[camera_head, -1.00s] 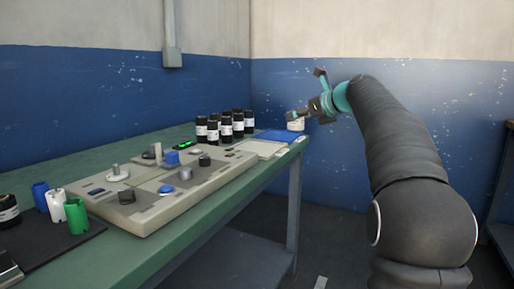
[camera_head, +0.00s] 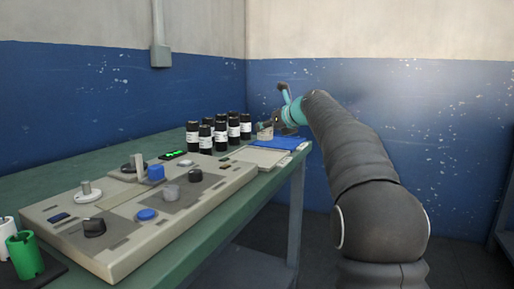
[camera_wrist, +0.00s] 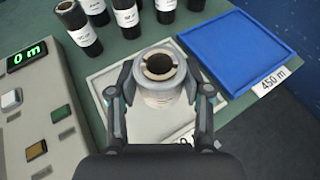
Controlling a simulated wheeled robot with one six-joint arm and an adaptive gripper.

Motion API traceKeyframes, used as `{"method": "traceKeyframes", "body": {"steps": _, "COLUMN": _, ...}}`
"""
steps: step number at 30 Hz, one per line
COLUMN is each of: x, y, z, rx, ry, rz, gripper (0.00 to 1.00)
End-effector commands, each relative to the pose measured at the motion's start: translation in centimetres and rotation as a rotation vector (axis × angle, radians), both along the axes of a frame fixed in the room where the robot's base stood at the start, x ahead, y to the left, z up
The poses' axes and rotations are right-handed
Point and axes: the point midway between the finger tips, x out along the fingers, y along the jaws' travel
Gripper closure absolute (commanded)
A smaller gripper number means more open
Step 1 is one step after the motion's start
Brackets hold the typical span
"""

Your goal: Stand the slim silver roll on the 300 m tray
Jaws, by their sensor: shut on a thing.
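My gripper (camera_wrist: 158,88) is shut on a pale silver-grey roll (camera_wrist: 160,68) with a brown hollow core, its open end facing the wrist camera. In the head view my gripper (camera_head: 277,124) holds the roll (camera_head: 265,133) near the far end of the bench. In the wrist view the roll is over a whitish tray (camera_wrist: 102,84), which also shows in the head view (camera_head: 258,156). That tray's label is mostly hidden by my gripper, so I cannot read its length. Whether the roll touches the tray is unclear.
A blue tray (camera_wrist: 230,45) labelled 450 m lies beside the whitish tray. Several black bottles with white labels (camera_head: 220,135) stand behind. The control panel (camera_head: 125,225) has knobs and a green display reading 0 m (camera_wrist: 27,57). Green and white cylinders (camera_head: 25,255) stand at the near left.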

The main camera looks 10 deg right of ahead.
Motion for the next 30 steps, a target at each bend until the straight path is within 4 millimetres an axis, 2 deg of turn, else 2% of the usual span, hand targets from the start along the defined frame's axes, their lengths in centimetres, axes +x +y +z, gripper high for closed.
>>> {"method": "traceKeyframes", "body": {"steps": 3, "x": 1.1, "y": 1.7, "z": -1.2, "rx": 0.001, "ry": -0.001, "rz": 0.003, "gripper": 0.88}}
{"method": "traceKeyframes", "body": {"steps": 9, "x": 2.0, "y": 2.9, "z": -2.0, "rx": 0.0, "ry": -0.001, "rz": 0.004, "gripper": 0.88}}
{"method": "traceKeyframes", "body": {"steps": 13, "x": 2.0, "y": 3.0, "z": -3.1, "rx": 0.001, "ry": 0.0, "rz": 0.003, "gripper": 0.88}}
{"method": "traceKeyframes", "body": {"steps": 19, "x": 2.0, "y": 3.0, "z": -5.8, "rx": 0.001, "ry": 0.0, "rz": 0.003, "gripper": 0.88}}
{"method": "traceKeyframes", "body": {"steps": 30, "x": 2.0, "y": 2.9, "z": -6.1, "rx": 0.001, "ry": 0.0, "rz": 0.003, "gripper": 0.88}}
